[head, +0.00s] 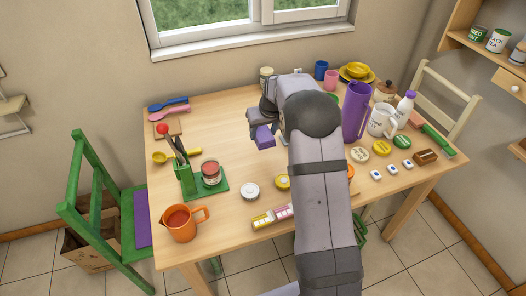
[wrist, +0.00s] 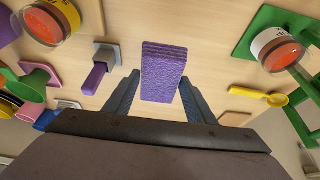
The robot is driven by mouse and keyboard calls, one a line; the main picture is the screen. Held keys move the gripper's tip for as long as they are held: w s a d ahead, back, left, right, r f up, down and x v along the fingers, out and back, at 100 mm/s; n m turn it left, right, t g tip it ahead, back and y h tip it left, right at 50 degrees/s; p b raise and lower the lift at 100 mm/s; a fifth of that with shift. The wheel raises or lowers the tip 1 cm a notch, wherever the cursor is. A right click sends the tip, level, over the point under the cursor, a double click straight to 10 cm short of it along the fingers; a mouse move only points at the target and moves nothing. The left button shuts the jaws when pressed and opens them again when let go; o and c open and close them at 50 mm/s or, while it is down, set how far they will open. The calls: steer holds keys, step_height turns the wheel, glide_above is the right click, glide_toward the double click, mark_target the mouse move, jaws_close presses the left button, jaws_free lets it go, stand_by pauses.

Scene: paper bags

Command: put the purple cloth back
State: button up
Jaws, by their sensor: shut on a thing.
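The purple cloth (wrist: 163,70) is a folded, ribbed block between the two fingers of my gripper (wrist: 160,88) in the wrist view. My gripper is shut on it. In the head view the cloth (head: 264,137) hangs from my gripper (head: 260,124) over the middle back of the wooden table (head: 225,136). The table top shows beyond the cloth in the wrist view. My arm hides part of the table in the head view.
A red-topped jar (head: 210,172) and a green utensil holder (head: 186,178) stand at left, with an orange jug (head: 182,222) in front. The table's left centre is fairly clear.

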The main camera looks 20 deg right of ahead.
steer(key=shift+f+p, duration=0.75)
steer(key=shift+f, duration=3.45)
steer(key=shift+f, duration=0.1)
steer(key=shift+f, duration=0.15)
steer(key=o, duration=0.9)
steer(key=shift+o, duration=0.2)
steer(key=b+v, duration=0.1)
steer(key=v, duration=1.1)
steer(key=shift+r+b, duration=0.3)
steer(key=shift+b, duration=0.1)
